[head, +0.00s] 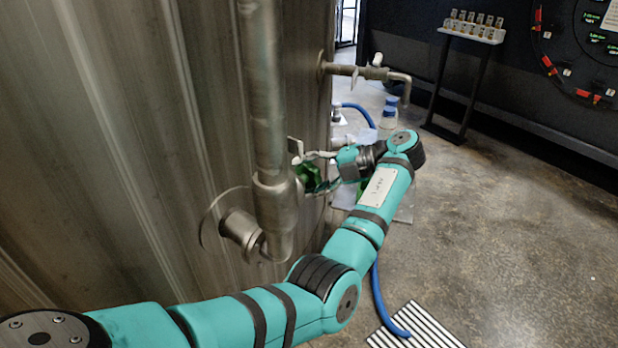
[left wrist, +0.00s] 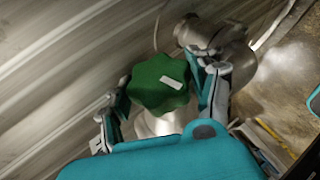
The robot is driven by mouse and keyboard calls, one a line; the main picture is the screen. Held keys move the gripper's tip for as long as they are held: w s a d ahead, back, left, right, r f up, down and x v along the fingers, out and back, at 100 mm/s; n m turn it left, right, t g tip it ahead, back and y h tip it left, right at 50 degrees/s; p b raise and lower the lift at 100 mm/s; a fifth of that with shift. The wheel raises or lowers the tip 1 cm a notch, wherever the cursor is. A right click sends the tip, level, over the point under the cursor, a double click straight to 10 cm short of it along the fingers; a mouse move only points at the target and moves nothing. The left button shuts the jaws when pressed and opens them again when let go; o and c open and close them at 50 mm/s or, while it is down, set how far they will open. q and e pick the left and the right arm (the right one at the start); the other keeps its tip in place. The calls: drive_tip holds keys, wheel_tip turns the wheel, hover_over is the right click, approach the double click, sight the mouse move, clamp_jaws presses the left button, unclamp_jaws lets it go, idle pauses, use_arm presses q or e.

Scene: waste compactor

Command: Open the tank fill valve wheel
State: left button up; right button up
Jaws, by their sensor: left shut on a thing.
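The green valve wheel (head: 311,178) sits beside the vertical pipe on the tank's side in the head view, partly hidden by my left gripper (head: 306,174). In the left wrist view the lobed green wheel (left wrist: 158,86), with a small white label, lies between the fingers of my left gripper (left wrist: 157,95). One finger is on each side, and the gripper is shut on the wheel. The metal valve body shows behind and below it. My right gripper is in neither view.
The large metal tank (head: 120,150) fills the left side. The vertical pipe (head: 265,100) stands close to my left gripper. A smaller tap pipe (head: 345,70) juts out above. A blue hose (head: 380,300) runs down to a striped floor grate (head: 415,328). Open floor lies at the right.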

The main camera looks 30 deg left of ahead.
use_arm(q)
drive_tip(key=shift+f, duration=0.1)
drive_tip(key=o, duration=1.2)
drive_tip(key=shift+c, duration=0.2)
